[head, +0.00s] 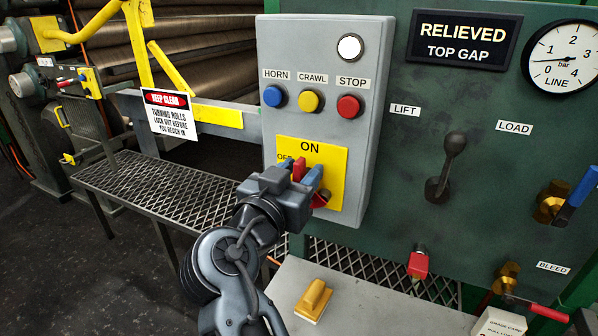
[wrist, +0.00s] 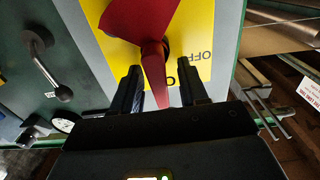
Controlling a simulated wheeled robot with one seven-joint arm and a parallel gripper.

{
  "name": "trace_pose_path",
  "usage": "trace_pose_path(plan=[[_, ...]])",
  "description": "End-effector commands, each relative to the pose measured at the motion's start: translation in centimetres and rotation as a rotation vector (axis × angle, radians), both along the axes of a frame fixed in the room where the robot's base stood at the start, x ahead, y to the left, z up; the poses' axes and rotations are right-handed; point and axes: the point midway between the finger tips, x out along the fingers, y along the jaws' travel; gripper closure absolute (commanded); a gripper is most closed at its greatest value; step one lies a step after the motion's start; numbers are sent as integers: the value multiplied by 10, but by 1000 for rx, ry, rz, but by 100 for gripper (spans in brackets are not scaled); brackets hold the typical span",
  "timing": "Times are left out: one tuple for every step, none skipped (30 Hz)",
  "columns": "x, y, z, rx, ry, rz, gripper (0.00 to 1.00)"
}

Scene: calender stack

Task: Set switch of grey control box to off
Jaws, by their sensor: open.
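The grey control box (head: 378,120) stands in the head view with a yellow switch plate (head: 335,158) low on its face. The plate reads ON at the top and OFF at its left. The red switch handle (wrist: 150,50) fills the upper middle of the wrist view, its narrow end pointing toward the ON label, which is partly covered. My gripper (head: 300,171) is in front of the plate. In the wrist view its two fingers stand open, one on each side of the handle's end, with visible gaps. In the head view my gripper hides much of the handle.
Blue, yellow and red buttons (head: 310,101) and a white lamp (head: 350,47) sit above the plate. A lift lever (head: 446,166) is on the green panel to the right. A mesh platform (head: 150,190) extends left.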

Motion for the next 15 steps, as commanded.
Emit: trace_pose_path(plan=[[0,0,0,0,0,0,57],[0,0,0,0,0,0,57],[0,0,0,0,0,0,58],[0,0,0,0,0,0,61],[0,0,0,0,0,0,63],[0,0,0,0,0,0,67],[0,0,0,0,0,0,70],[0,0,0,0,0,0,73],[0,0,0,0,0,0,77],[0,0,0,0,0,0,80],[0,0,0,0,0,0,83],[0,0,0,0,0,0,86],[0,0,0,0,0,0,89],[0,0,0,0,0,0,92],[0,0,0,0,0,0,96]])
